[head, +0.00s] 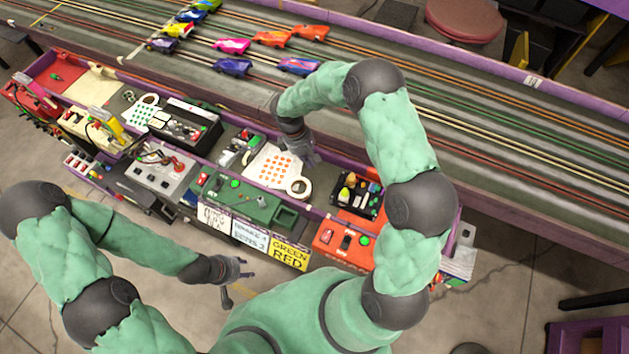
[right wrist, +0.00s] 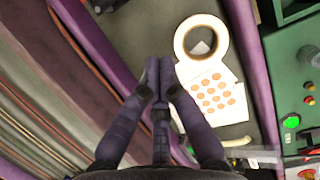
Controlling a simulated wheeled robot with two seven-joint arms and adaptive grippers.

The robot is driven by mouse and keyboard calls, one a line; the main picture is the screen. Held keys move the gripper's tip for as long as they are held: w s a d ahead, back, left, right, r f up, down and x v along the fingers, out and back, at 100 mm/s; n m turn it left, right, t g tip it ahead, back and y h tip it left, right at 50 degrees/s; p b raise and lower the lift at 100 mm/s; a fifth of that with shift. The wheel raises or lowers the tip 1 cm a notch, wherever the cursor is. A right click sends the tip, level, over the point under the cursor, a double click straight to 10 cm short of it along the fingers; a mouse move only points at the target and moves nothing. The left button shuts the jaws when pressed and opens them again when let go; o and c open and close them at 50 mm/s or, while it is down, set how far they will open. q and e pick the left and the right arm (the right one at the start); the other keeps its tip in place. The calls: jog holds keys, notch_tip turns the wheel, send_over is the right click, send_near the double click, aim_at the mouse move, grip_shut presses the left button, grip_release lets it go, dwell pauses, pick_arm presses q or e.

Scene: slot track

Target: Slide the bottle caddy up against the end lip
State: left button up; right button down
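The bottle caddy (head: 336,190) looks to be the small black tray holding several small bottles, on the right part of the long bench by the track. The bench's right end edge (head: 454,228) lies beyond a red box, partly behind my right arm. My right gripper (head: 311,157) is above the bench's track-side edge, left of the caddy and apart from it. In the right wrist view its fingertips (right wrist: 160,75) come together with nothing seen between them. The caddy does not show clearly there. My left gripper (head: 246,269) is open and empty in front of the bench.
A white sheet with orange dots (head: 269,164) and a tape roll (head: 299,187) lie beside my right gripper. A red box (head: 343,240) stands near the caddy. A green box (head: 240,199) is to the left. Toy cars (head: 232,67) stand on the track.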

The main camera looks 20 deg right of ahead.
jog(key=b+x, duration=0.3)
jog(key=x, duration=0.7)
jog(key=shift+s+d+f, duration=0.1)
jog(key=shift+d+f, duration=0.05)
jog(key=shift+f, duration=0.1)
jog(key=shift+s+d+r, duration=0.15)
jog(key=shift+s+d, duration=0.4)
jog(key=shift+s, duration=0.05)
jog(key=shift+s+d+r, duration=0.15)
jog(key=shift+s+d, duration=0.35)
jog(key=shift+s, duration=0.1)
pick_arm(q)
notch_tip(320, 180, down, 3)
jog(key=shift+d+f, duration=0.15)
jog(key=shift+f, duration=0.05)
pick_arm(e)
jog(key=shift+s+d, duration=0.25)
